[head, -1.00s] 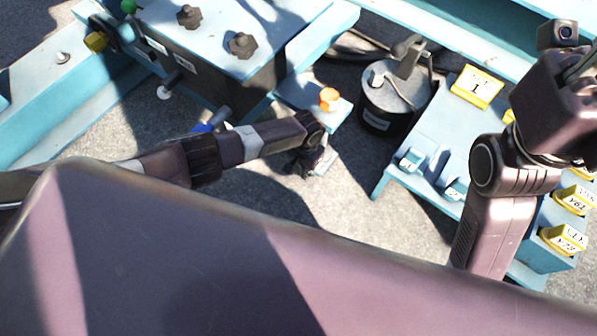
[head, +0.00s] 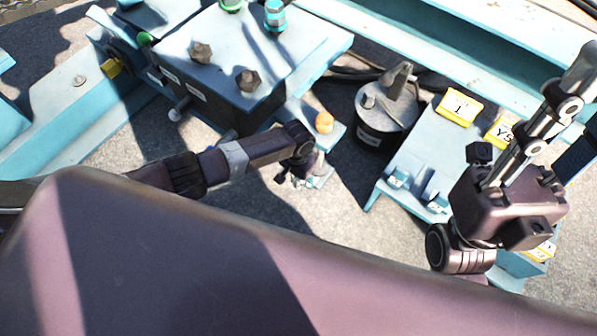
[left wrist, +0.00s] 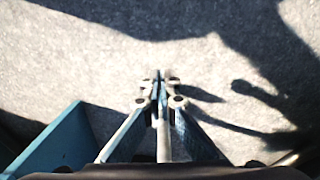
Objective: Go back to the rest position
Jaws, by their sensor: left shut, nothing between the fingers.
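My left gripper (head: 297,176) hangs at the end of its outstretched arm in the middle of the head view, pointing down beside a small blue ledge. In the left wrist view its fingertips (left wrist: 158,78) meet, with nothing between them, above bare grey floor. My right gripper (head: 548,110) is at the right of the head view, over the blue panel with yellow labels. Its metal finger links point up and to the right. Part of it is cut off by the frame edge, so its opening is unclear.
A blue machine block (head: 225,60) with dark knobs is behind. Bare floor (head: 335,215) lies between.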

